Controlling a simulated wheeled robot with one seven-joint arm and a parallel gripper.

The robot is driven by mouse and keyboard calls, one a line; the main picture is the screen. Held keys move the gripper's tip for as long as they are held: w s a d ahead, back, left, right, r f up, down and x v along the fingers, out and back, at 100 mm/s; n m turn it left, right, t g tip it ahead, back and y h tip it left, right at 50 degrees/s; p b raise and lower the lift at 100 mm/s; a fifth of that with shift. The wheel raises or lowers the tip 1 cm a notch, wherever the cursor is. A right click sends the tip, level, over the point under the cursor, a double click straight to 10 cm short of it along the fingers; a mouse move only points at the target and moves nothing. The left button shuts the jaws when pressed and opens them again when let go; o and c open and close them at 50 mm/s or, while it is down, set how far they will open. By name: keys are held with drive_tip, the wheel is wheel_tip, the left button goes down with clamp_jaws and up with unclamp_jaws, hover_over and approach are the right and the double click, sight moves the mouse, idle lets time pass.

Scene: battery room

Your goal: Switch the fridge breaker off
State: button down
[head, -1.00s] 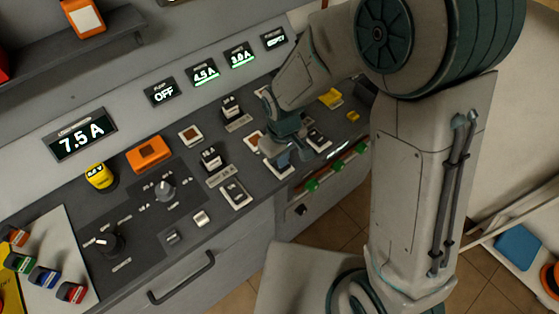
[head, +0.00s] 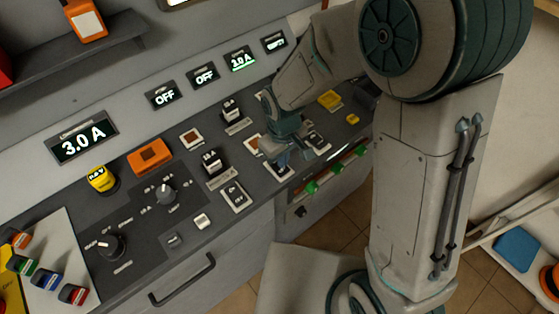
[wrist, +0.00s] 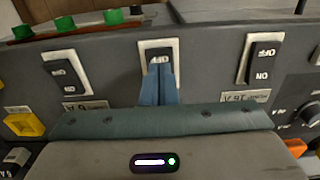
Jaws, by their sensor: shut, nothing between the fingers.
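Three rocker breakers sit in a row on the sloped panel. In the wrist view, the middle breaker (wrist: 158,47) shows its OFF end above my fingertips; my gripper (wrist: 159,85) hides its other end and any name plate. My gripper (head: 285,158) is shut and empty, its blue fingertips at this breaker, touching or very close. The breaker's plate (head: 280,173) shows below them in the head view. The other breakers stand at left (wrist: 67,72) and right (wrist: 262,60) in the wrist view. The second small display (head: 205,76) reads OFF; its label is too small to read.
The first small display (head: 164,96) reads OFF. A yellow block (head: 330,99), black raised switches (head: 212,161) and green knobs (head: 311,187) surround the work area.

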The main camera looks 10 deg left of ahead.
sight(283, 170)
wheel_tip(283, 170, up, 5)
drive_tip(key=p, duration=0.3)
idle(0.6)
drive_tip(key=d+r+m+t, duration=0.2)
drive_tip(key=d+r+m, duration=0.3)
drive_tip(key=d+r, duration=0.65)
drive_tip(key=s+d+r+m+t, duration=0.1)
drive_tip(key=s+d+r+m, duration=0.4)
drive_tip(key=s+d, duration=0.3)
drive_tip(key=d+r, duration=0.1)
drive_tip(key=d, duration=0.2)
drive_tip(key=shift+d+t, duration=0.2)
drive_tip(key=shift+t, duration=0.2)
